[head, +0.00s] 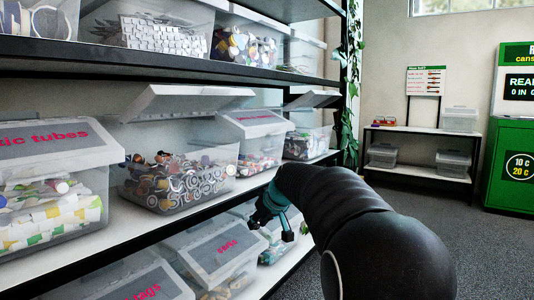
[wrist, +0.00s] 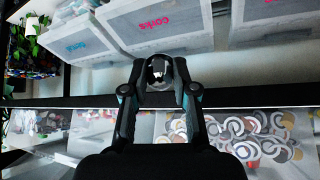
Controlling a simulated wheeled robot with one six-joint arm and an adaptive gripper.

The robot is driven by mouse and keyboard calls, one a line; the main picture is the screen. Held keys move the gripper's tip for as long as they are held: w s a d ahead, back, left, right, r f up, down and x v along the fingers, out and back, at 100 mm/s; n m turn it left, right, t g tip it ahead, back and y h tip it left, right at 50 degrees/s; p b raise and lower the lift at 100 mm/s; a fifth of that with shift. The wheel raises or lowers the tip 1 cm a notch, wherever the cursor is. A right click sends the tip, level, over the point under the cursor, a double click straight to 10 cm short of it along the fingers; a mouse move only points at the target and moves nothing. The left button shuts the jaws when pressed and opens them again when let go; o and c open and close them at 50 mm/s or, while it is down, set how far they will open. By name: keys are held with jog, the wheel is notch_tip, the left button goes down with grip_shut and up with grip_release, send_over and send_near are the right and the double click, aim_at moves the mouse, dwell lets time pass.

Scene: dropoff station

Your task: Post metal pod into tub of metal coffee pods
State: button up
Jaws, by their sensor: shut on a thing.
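My gripper (head: 268,212) is in front of the middle shelf's edge, to the right of and lower than an open clear tub (head: 134,188) of many round, pod-like pieces (head: 180,172). In the wrist view my gripper (wrist: 159,88) is shut on a dark, shiny metal pod (wrist: 158,72), held between the fingertips. The pod cannot be made out in the head view. The tub's lid (head: 190,98) is raised and its label is not readable. Round pieces behind clear plastic (wrist: 255,135) also show low in the wrist view, behind the gripper.
A plastic tubes tub (head: 50,140) stands to the left and a closed tub (head: 250,122) to the right. The upper shelf (head: 120,62) runs above the raised lid. Lidded tubs fill the lower shelf, including a corks tub (wrist: 155,22). Open floor (head: 420,215) lies to the right.

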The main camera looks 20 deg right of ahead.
jog(key=s+a+r+n+t+y+b, duration=0.1)
jog(key=s+r+n+y, duration=0.2)
jog(key=r, duration=1.1)
jog(key=s+r+n+t+y, duration=0.1)
jog(key=s+r+y, duration=0.3)
jog(key=r, duration=0.9)
jog(key=w+a+f+h+p, duration=0.1)
jog(key=w+a+f+p, duration=0.1)
jog(key=w+a+p, duration=0.6)
jog(key=w+a, duration=0.5)
jog(key=w, duration=0.3)
jog(key=shift+w+h, duration=0.3)
jog(key=shift+w, duration=0.1)
jog(key=o, duration=0.8)
jog(key=shift+o, duration=0.2)
jog(key=v, duration=1.2)
